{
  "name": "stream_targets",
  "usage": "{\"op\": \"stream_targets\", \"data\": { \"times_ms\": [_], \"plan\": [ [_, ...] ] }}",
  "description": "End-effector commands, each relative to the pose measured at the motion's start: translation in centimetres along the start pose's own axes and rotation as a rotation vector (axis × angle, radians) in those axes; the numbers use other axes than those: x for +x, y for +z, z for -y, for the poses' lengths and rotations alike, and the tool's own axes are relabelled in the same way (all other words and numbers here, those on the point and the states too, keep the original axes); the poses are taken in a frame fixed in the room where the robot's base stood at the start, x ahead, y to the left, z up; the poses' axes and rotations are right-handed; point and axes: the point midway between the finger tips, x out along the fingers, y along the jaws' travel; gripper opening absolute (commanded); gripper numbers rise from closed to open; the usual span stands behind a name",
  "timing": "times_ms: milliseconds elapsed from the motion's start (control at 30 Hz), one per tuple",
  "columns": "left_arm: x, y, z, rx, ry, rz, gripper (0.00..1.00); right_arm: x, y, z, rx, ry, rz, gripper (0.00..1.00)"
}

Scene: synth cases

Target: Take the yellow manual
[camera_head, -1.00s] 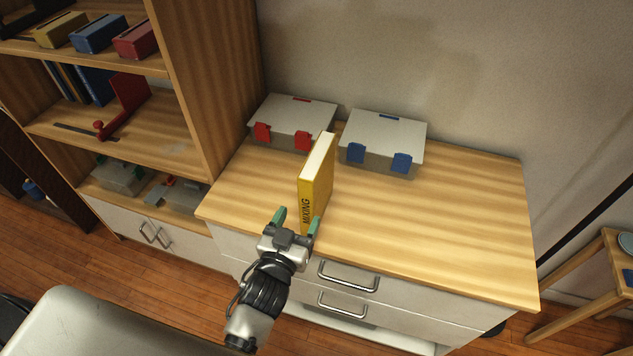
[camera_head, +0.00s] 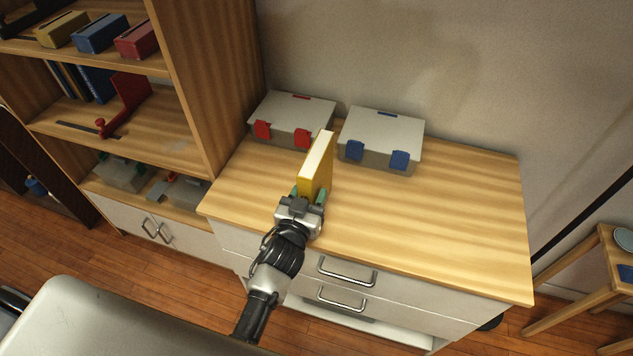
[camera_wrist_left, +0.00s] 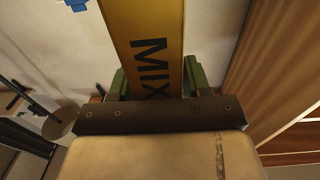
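The yellow manual (camera_head: 317,168) stands upright on the wooden top of the drawer cabinet (camera_head: 420,225), its spine toward me. In the left wrist view its spine (camera_wrist_left: 150,30) shows dark letters reading "MIX"; the rest is cut off. My left gripper (camera_head: 308,194) is at the lower front part of the manual. Its green fingers lie one on each side of the manual and look shut against it, with no clear gap in the left wrist view (camera_wrist_left: 155,80). The manual's foot is hidden behind the gripper. My right gripper is not in view.
Behind the manual stand a grey box with red latches (camera_head: 292,118) and a grey box with blue latches (camera_head: 381,138). A wooden shelf (camera_head: 205,85) rises at the left. The cabinet top is clear to the right. A small wooden table (camera_head: 600,285) stands at far right.

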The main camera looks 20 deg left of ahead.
Motion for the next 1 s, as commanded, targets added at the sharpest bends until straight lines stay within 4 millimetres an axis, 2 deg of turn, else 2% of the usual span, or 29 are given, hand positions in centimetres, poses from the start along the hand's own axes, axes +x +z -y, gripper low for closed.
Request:
{"op": "stream_targets", "data": {
  "times_ms": [33, 300, 667, 867, 967, 1000],
  "plan": [
    [0.0, 0.0, 0.0, 0.0, 0.0, 0.0, 0.4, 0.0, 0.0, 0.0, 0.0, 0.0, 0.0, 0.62],
    [0.0, 0.0, 0.0, 0.0, 0.0, 0.0, 0.0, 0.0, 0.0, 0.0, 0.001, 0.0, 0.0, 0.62],
    [0.0, -0.5, 0.0, 0.001, 0.001, -0.006, 0.0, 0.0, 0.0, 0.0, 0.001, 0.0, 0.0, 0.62],
    [0.0, -2.5, 0.0, 0.003, 0.003, -0.009, 0.0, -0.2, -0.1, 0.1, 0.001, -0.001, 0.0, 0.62],
    [0.0, -4.6, 0.0, 0.003, 0.004, -0.012, 0.0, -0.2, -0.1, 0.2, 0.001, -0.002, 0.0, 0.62],
    [-0.7, -4.8, 0.3, 0.004, 0.002, -0.007, 0.0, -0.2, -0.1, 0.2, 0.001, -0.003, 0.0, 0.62]
  ]
}}
